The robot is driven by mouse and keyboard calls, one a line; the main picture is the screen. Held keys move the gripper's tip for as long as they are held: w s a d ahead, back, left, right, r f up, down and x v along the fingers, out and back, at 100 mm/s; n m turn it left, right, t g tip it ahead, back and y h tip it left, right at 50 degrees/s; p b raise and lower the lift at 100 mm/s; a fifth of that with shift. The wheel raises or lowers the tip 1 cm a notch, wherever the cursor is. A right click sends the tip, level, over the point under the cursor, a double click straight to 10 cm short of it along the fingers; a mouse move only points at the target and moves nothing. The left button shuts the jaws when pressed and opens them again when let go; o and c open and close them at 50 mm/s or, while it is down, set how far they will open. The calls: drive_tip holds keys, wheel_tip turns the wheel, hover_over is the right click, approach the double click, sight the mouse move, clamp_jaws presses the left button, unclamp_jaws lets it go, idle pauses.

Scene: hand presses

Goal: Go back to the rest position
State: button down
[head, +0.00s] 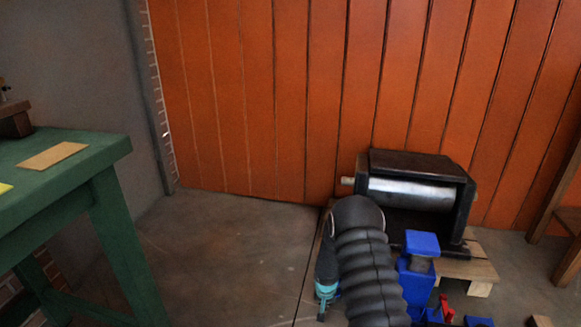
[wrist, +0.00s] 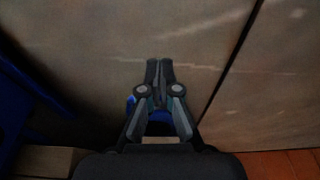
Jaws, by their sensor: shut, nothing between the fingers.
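My gripper (wrist: 159,68) points at the bare concrete floor in the wrist view. Its two dark fingers are together at the tips, with nothing between them. In the head view my arm, in a black ribbed sleeve, rises at the bottom centre-right and bends over at its top. The dark and teal end of the arm hangs down on its left side. The fingertips cannot be made out in that view.
A black press with a steel roller (head: 410,192) sits on a wooden pallet (head: 478,262) behind my arm. Blue metal parts (head: 421,243) stand close to its right. A green table (head: 75,150) is at left. The floor (head: 220,250) between is clear.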

drive_tip(key=s, duration=0.2)
drive_tip(key=s+n+g, duration=0.1)
drive_tip(key=s, duration=0.1)
drive_tip(key=s+d+g, duration=0.1)
drive_tip(key=s, duration=0.2)
drive_tip(key=shift+f, duration=0.35)
drive_tip(key=shift+s+r+n+g, duration=0.4)
drive_tip(key=shift+s+r+g, duration=0.1)
drive_tip(key=shift+s+r, duration=0.4)
drive_tip(key=s+r+t+p, duration=0.2)
drive_tip(key=s+r, duration=0.7)
drive_tip(key=r, duration=1.1)
drive_tip(key=s+r+t+p, duration=0.2)
drive_tip(key=s+r+p, duration=0.3)
drive_tip(key=r, duration=1.5)
drive_tip(key=s+r+n+t+p, duration=0.1)
drive_tip(key=s+r+t+p, duration=0.1)
drive_tip(key=s+r, duration=1.1)
wheel_tip(320, 180, up, 7)
drive_tip(key=shift+s+a+r+t+y+p, duration=0.15)
drive_tip(key=shift+s+a+t+y+p, duration=0.25)
drive_tip(key=shift+p, duration=0.45)
drive_tip(key=shift+w, duration=0.1)
